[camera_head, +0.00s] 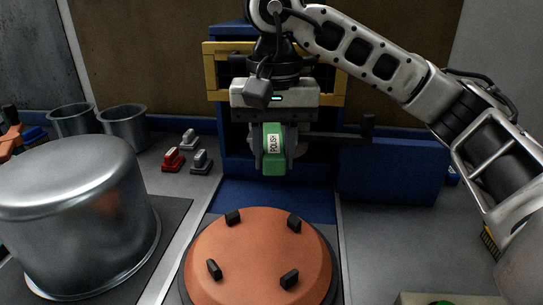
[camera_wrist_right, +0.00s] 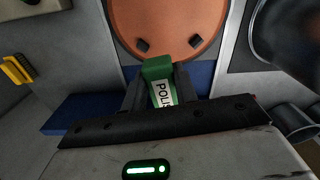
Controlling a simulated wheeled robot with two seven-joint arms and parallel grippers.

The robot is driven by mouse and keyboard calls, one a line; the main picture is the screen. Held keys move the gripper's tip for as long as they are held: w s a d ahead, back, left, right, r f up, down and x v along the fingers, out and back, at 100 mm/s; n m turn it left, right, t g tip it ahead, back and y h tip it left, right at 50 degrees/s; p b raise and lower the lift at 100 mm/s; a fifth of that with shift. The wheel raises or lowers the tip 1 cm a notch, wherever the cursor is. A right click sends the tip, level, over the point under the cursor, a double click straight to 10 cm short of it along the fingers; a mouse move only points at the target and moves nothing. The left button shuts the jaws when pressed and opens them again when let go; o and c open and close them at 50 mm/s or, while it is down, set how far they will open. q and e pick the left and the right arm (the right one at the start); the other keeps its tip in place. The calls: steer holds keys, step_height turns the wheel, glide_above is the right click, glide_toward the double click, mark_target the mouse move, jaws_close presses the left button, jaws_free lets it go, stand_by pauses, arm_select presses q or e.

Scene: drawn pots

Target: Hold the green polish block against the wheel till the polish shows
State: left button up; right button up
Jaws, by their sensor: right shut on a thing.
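The green polish block (camera_head: 273,160), with a white label reading POLISH, hangs upright in front of the blue machine in the head view. My right gripper (camera_head: 274,140) is shut on it from above. In the right wrist view the block (camera_wrist_right: 158,72) sits between the two dark fingers of the gripper (camera_wrist_right: 160,88). A small part of a pale round shape, perhaps the wheel (camera_head: 300,149), shows just behind the block at its right. The rest is hidden by the block and gripper, so I cannot tell whether they touch. My left gripper is not in view.
An orange disc (camera_head: 258,258) with several black pegs lies in front of the machine. A large upturned metal pot (camera_head: 72,205) stands at the left. Two metal cups (camera_head: 125,125), small red (camera_head: 173,160) and grey blocks, and a blue box (camera_head: 390,172) stand around. A yellow frame (camera_head: 215,72) surrounds the machine's upper part.

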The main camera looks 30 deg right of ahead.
mark_target(280, 131)
steer(key=w+d, duration=0.3)
steer(key=shift+w+f, duration=0.3)
steer(key=shift+w, duration=0.1)
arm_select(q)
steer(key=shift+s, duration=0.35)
arm_select(e)
steer(key=shift+w+d, duration=0.25)
steer(key=shift+w, duration=0.15)
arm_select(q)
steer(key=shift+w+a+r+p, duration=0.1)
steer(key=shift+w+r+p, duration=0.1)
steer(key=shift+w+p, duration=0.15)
arm_select(e)
steer(key=shift+w+d, duration=0.1)
steer(key=shift+w, duration=0.1)
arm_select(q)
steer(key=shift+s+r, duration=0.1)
arm_select(e)
steer(key=shift+w+d, duration=0.2)
steer(key=shift+w, duration=0.05)
arm_select(q)
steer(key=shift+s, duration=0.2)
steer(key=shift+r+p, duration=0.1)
steer(key=shift+p, duration=0.2)
arm_select(e)
steer(key=shift+w+d, duration=0.1)
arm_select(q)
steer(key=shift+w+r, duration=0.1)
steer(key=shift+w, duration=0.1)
